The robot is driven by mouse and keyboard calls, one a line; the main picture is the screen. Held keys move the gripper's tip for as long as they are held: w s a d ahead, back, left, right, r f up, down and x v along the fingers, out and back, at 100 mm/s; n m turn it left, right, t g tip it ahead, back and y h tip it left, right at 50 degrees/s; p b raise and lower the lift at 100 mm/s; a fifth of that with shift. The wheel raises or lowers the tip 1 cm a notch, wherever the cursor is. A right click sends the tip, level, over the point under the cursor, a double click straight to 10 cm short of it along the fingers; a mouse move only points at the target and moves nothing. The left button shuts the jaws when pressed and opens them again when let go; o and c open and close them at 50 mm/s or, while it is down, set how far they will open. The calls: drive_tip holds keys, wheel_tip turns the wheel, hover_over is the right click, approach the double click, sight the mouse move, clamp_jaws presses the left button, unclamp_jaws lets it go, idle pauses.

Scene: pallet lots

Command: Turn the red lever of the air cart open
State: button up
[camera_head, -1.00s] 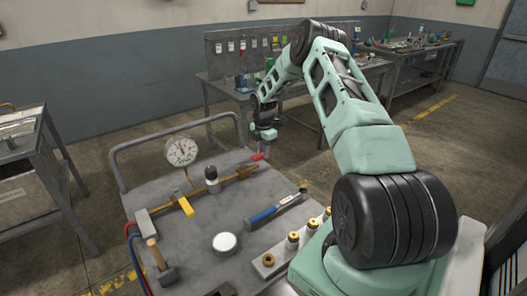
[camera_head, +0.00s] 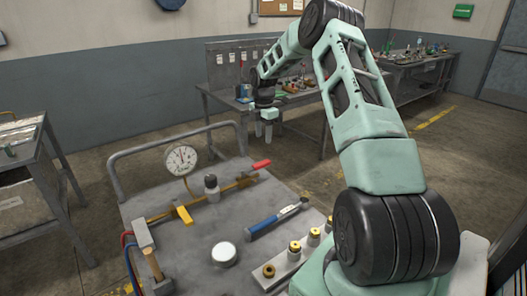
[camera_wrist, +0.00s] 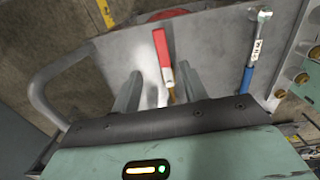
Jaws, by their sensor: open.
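The red lever (camera_head: 261,165) sticks out at the far right end of the brass pipe on the air cart (camera_head: 190,240). My gripper (camera_head: 264,131) shows above and apart from it in the head view, fingers pointing down. In the wrist view, the red lever (camera_wrist: 161,46) appears in line with the gap between the open fingers of my gripper (camera_wrist: 158,88). The jaws are empty. The lever's pivot end is partly hard to see between the fingers.
A rail (camera_head: 170,136) rises at the cart's far edge. A workbench (camera_head: 300,98) stands behind.

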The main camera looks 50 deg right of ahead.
wheel_tip(320, 180, up, 6)
drive_tip(key=shift+r+b, duration=0.15)
drive_tip(key=shift+b, duration=0.15)
idle(0.5)
drive_tip(key=w+a+r, duration=0.2)
drive_tip(key=a, duration=1.4)
drive_tip(key=s+a+r+m, duration=0.15)
drive_tip(key=s+a, duration=0.35)
drive_tip(key=a, duration=0.6)
drive_tip(key=s+a+r+m, duration=0.15)
drive_tip(key=s+a, duration=0.25)
drive_tip(key=a, duration=0.8)
drive_tip(key=s+a+f+m, duration=0.1)
drive_tip(key=s+a, duration=0.3)
drive_tip(key=s, duration=0.5)
drive_tip(key=s+a+f+m, duration=0.1)
drive_tip(key=s+a+m, duration=0.1)
drive_tip(key=s, duration=0.7)
drive_tip(key=s+a+m, duration=0.2)
drive_tip(key=s+a, duration=0.3)
drive_tip(key=s, duration=0.4)
drive_tip(key=shift+a+f+y, duration=0.3)
drive_tip(key=shift+a+f, duration=0.05)
drive_tip(key=shift+f, duration=0.05)
drive_tip(key=shift+s, duration=0.1)
